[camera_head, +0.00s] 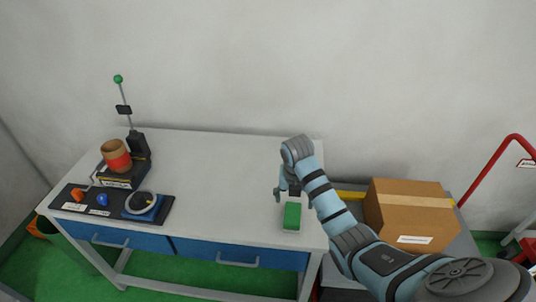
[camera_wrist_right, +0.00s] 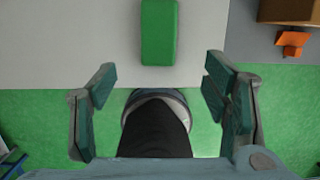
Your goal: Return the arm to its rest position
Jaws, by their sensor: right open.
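My right arm (camera_head: 330,205) reaches in from the lower right in the head view. My right gripper (camera_head: 283,190) hangs over the right end of the white table (camera_head: 220,200). In the right wrist view the right gripper (camera_wrist_right: 160,105) is open, with nothing between its fingers. A green block (camera_head: 292,216) lies on the table close to the gripper. The block also shows in the right wrist view (camera_wrist_right: 159,32), beyond the fingertips and apart from them. My left gripper does not show in either view.
A red rail (camera_head: 490,170) stands farther right. The table's middle is clear.

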